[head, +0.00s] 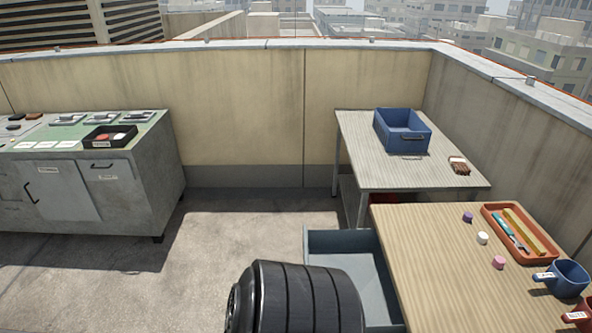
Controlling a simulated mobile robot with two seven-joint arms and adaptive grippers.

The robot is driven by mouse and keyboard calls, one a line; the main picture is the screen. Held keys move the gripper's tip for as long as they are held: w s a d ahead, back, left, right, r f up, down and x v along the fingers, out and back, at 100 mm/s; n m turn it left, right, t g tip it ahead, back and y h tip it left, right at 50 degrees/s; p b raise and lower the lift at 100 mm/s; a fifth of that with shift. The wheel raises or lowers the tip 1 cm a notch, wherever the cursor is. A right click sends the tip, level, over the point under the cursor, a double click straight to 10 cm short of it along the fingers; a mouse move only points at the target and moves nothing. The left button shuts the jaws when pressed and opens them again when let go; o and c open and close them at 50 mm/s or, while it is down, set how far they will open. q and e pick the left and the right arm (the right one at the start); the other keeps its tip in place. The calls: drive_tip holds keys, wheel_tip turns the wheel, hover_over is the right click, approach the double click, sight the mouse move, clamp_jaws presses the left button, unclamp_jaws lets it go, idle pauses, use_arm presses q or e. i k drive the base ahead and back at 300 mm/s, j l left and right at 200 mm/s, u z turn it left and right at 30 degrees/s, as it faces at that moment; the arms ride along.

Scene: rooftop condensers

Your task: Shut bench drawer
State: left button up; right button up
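The bench (420,265) with a light wooden top stands at the lower right. Its grey-blue drawer (345,241) is pulled out to the left of the bench top, and the part of its inside that shows looks empty. A dark, ribbed, rounded body covers the near left part of the drawer, so its front face and any handle are hidden. I cannot tell whether that body touches the drawer. Neither of my grippers can be made out in the head view.
On the bench are an orange tray (489,212), a blue mug (570,279), a red mug and small caps. Behind it a grey table (360,150) holds a blue bin (392,144) and a brush (459,165). A grey cabinet (150,185) stands left. The middle floor is clear.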

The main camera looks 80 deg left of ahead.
sight(358, 253)
drive_tip(key=j+u, duration=0.1)
drive_tip(key=u, duration=0.35)
drive_tip(key=j+u, duration=0.1)
drive_tip(key=u, duration=0.4)
drive_tip(key=k+j+u, duration=0.1)
drive_tip(key=u, duration=0.35)
drive_tip(key=j+u, duration=0.15)
drive_tip(key=u, duration=0.3)
drive_tip(key=j+u, duration=0.1)
drive_tip(key=u, duration=0.35)
drive_tip(key=i+l, duration=0.05)
